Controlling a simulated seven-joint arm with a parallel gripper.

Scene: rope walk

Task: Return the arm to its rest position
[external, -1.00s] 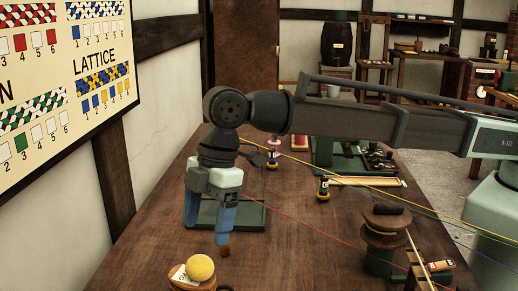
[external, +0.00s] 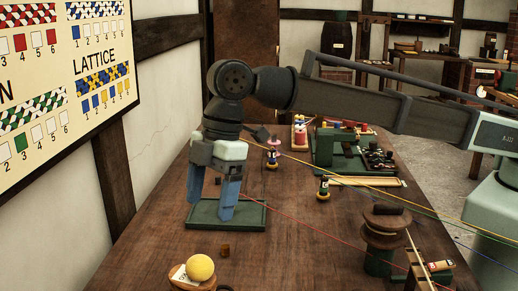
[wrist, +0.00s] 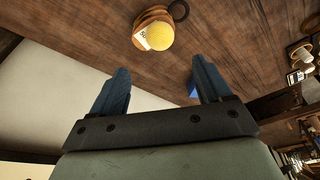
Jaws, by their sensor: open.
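My gripper (external: 211,198) hangs from the raised arm above the wooden table, over a dark green tray (external: 250,216). Its two blue fingers are apart with nothing between them. In the wrist view my gripper (wrist: 160,85) also shows open and empty. Part of the tray's left side is hidden behind the fingers.
A yellow ball (external: 200,267) sits on a wooden holder at the table's near edge. Coloured cords cross the right side, near a wooden spool (external: 386,225). A wall borders the left.

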